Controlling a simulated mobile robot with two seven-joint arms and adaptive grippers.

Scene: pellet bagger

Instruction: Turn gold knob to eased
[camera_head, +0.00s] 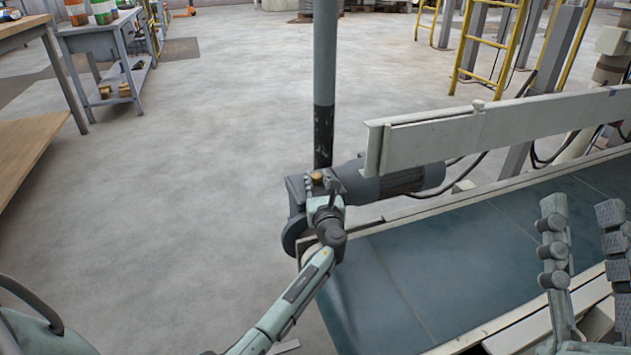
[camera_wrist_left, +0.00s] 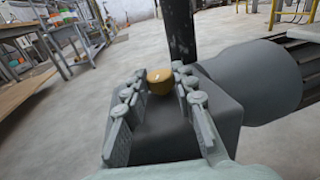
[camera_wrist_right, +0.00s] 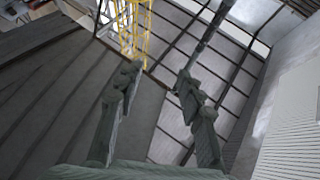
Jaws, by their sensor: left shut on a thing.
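The gold knob (camera_wrist_left: 160,80) is a small round yellow-brown cap on top of a dark grey gearbox (camera_wrist_left: 185,125). It also shows in the head view (camera_head: 317,177), at the end of the grey motor. My left gripper (camera_wrist_left: 158,84) has its fingers on both sides of the knob and is shut on it. In the head view my left gripper (camera_head: 319,186) stands over the gearbox, and its fingers partly hide the knob. My right gripper (camera_wrist_right: 158,85) is open and empty. In the head view it is at the far right, above the conveyor.
The cylindrical motor (camera_head: 392,180) lies right of the knob, beside the teal conveyor belt (camera_head: 440,260) and under a pale side rail (camera_head: 500,125). A dark grey post (camera_head: 324,80) rises just behind the gearbox. Open concrete floor lies to the left.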

